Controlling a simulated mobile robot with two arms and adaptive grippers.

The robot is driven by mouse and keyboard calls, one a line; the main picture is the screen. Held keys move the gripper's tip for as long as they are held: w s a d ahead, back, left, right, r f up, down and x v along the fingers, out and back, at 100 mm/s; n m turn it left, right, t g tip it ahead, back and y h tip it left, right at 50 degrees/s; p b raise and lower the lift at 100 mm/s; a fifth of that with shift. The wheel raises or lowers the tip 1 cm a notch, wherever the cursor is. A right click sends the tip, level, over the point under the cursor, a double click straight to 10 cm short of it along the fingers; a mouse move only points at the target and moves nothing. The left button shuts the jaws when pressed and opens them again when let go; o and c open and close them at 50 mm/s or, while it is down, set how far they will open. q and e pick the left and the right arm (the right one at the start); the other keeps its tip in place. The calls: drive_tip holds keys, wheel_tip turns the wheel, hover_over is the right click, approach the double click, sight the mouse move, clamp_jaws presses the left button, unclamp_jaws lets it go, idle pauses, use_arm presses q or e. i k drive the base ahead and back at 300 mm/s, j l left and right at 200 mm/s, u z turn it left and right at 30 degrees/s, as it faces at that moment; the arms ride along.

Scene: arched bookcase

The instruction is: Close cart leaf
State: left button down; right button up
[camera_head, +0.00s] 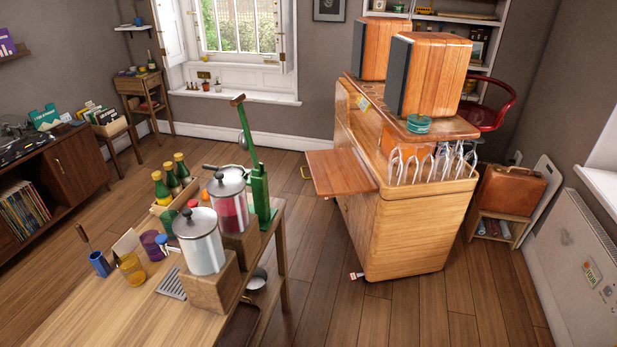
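The wooden bar cart (415,235) stands right of the middle of the room. Its flat reddish-brown leaf (340,172) sticks out level from the cart's left side, over the floor, with nothing lying on it. Several upside-down stemmed glasses (430,165) stand in the cart's front top rack. Two wooden speakers, one nearer (435,75) and one farther (379,48), and a teal tin (418,124) stand on top. Neither of my grippers shows in this view.
A wooden table (110,310) with metal-lidded dispensers (200,240), a green press (257,190) and bottles stands at the front left. Bare floor (325,250) lies between it and the cart. A small shelf with a brown case (510,190) is at right.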

sight(335, 172)
drive_tip(key=i+l+u, duration=0.1)
drive_tip(key=i+l, duration=0.2)
drive_tip(key=i+l+u, duration=0.15)
drive_tip(key=l, duration=0.35)
drive_tip(key=i+l+u, duration=0.1)
drive_tip(key=i+l, duration=0.2)
drive_tip(key=l, duration=0.15)
